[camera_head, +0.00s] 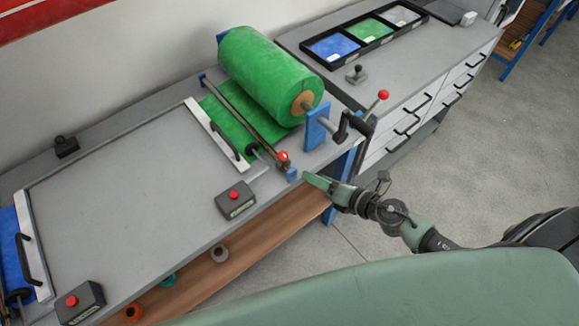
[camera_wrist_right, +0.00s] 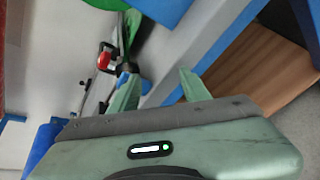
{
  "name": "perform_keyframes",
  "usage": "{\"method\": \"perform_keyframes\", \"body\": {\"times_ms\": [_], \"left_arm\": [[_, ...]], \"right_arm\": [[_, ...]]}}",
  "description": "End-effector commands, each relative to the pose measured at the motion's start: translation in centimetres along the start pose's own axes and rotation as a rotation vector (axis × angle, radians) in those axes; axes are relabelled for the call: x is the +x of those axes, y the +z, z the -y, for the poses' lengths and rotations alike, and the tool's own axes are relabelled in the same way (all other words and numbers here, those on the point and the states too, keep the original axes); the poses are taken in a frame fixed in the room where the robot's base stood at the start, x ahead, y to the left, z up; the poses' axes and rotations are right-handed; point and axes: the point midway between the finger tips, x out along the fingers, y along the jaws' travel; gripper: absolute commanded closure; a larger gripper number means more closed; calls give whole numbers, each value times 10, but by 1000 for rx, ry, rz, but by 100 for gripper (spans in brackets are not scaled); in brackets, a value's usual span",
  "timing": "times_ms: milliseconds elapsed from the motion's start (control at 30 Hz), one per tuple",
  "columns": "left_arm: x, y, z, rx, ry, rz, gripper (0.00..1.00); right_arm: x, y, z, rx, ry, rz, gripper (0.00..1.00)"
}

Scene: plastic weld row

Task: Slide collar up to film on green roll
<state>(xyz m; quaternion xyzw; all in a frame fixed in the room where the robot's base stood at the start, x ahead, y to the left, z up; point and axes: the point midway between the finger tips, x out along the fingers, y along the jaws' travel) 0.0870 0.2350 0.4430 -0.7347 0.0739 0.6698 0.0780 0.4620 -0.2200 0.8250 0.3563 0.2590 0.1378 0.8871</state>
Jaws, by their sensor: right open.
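The green film roll (camera_head: 265,75) lies on its shaft at the back of the bench, with a brown core at its near end. A short grey piece (camera_head: 307,106) sits on the shaft by the core; I cannot tell for certain that it is the collar. A blue bracket (camera_head: 317,127) and dark crank (camera_head: 347,126) are at the shaft's near end. Green film (camera_head: 235,125) lies flat below the roll. My right gripper (camera_head: 317,181) is open and empty by the bench's front edge, below the bracket; its fingers show apart in the right wrist view (camera_wrist_right: 158,86). My left gripper is out of view.
A bar with a red knob (camera_head: 283,157) crosses the film, near my right gripper. A red-button box (camera_head: 236,200) stands on the bench front. A wooden shelf (camera_head: 250,240) runs below. A red-knobbed lever (camera_head: 382,95) rises right of the crank. A tray (camera_head: 365,38) sits behind.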

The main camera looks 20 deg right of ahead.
Motion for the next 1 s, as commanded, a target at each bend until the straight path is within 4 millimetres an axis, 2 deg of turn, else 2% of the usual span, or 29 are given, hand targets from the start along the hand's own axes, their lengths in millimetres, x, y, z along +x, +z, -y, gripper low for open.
{"method": "perform_keyframes", "body": {"times_ms": [33, 100, 200, 367, 700, 1000], "left_arm": [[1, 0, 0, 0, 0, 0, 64], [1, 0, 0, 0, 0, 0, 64], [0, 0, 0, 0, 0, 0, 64], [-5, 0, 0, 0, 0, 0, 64], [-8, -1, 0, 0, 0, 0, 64], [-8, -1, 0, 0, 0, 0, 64]], "right_arm": [[-2, 4, -19, -96, 39, -13, 53], [-5, 7, -36, -190, 73, -22, 53], [-5, 8, -49, -256, 97, -29, 53], [10, 10, -53, -267, 100, -25, 53], [62, 7, -56, -264, 99, -25, 53], [71, 5, -57, -263, 98, -28, 53]]}}
